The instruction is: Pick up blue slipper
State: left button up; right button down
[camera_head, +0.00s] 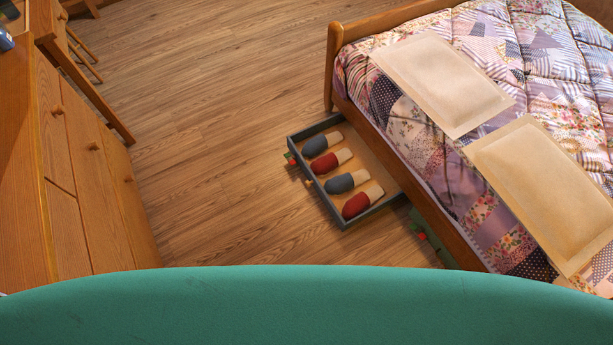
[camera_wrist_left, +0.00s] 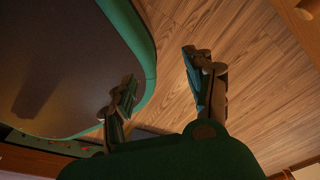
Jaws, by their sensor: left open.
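Two blue slippers lie in an open underbed drawer (camera_head: 375,212) in the head view. One blue slipper (camera_head: 314,146) is at the far end, and the other blue slipper (camera_head: 340,184) is nearer. A red slipper (camera_head: 325,163) lies between them, and another red slipper (camera_head: 356,205) is at the near end. All have pale ends pointing right. My left gripper (camera_wrist_left: 160,70) is open and empty in the left wrist view, with wooden floor beyond its fingers. It is outside the head view, apart from the slippers. My right gripper is in neither view.
The bed (camera_head: 335,60) with a patchwork quilt and two beige pillows (camera_head: 440,85) is on the right. A wooden cabinet (camera_head: 85,170) stands at the left. A second, green-fronted drawer (camera_head: 432,240) shows under the bed. The floor (camera_head: 215,130) between is clear.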

aim_at(337, 185)
jog(key=i+j+z, duration=0.55)
jog(key=i+j, duration=0.2)
jog(key=i+j+z, duration=0.3)
jog(key=j, duration=0.25)
